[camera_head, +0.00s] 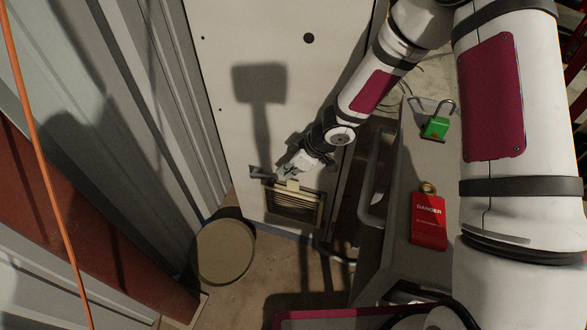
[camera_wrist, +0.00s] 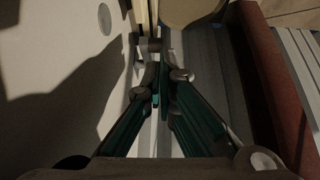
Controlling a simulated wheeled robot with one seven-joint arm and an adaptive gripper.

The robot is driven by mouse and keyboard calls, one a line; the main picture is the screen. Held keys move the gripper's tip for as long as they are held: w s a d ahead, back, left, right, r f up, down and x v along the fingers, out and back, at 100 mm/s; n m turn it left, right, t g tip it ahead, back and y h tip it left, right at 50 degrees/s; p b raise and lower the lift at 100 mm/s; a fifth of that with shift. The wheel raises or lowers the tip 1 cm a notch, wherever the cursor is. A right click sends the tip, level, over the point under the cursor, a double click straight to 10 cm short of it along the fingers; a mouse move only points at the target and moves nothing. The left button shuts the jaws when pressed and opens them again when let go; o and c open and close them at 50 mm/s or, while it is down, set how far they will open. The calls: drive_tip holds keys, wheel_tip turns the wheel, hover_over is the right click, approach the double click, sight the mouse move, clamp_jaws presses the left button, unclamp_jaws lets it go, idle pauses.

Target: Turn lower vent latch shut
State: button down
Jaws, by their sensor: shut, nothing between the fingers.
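The lower vent (camera_head: 294,204), a beige slatted grille, sits low on the white cabinet (camera_head: 250,90). A small dark latch lever (camera_head: 258,173) sticks out to the left at the vent's top edge. My gripper (camera_head: 287,174) is at the vent's top edge, just right of the lever. In the wrist view my gripper (camera_wrist: 164,78) shows its fingers drawn together with nothing between them. A grey piece (camera_wrist: 148,45), perhaps part of the latch, is close beyond the fingertips. I cannot tell whether they touch it. The vent's pale frame (camera_wrist: 143,15) is at the top of that view.
A round tan lid or drum (camera_head: 224,250) stands on the floor left of the vent. A grey cart (camera_head: 385,245) on the right carries a red danger tag (camera_head: 428,222) and a green padlock (camera_head: 436,127). Corrugated metal wall (camera_head: 130,90) closes the left side.

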sight(273, 183)
drive_tip(key=shift+b+x, duration=2.05)
drive_tip(key=shift+x, duration=1.25)
drive_tip(key=shift+f, duration=0.1)
drive_tip(key=shift+s+d+f+y+b, duration=0.1)
drive_tip(key=shift+d+f+y+b, duration=0.15)
drive_tip(key=shift+f+b, duration=0.4)
drive_tip(key=shift+s+d+f+y+b, duration=0.15)
drive_tip(key=shift+d+f+b, duration=0.15)
drive_tip(key=shift+f+b, duration=0.35)
drive_tip(key=shift+r+p, duration=0.8)
drive_tip(key=shift+p, duration=0.2)
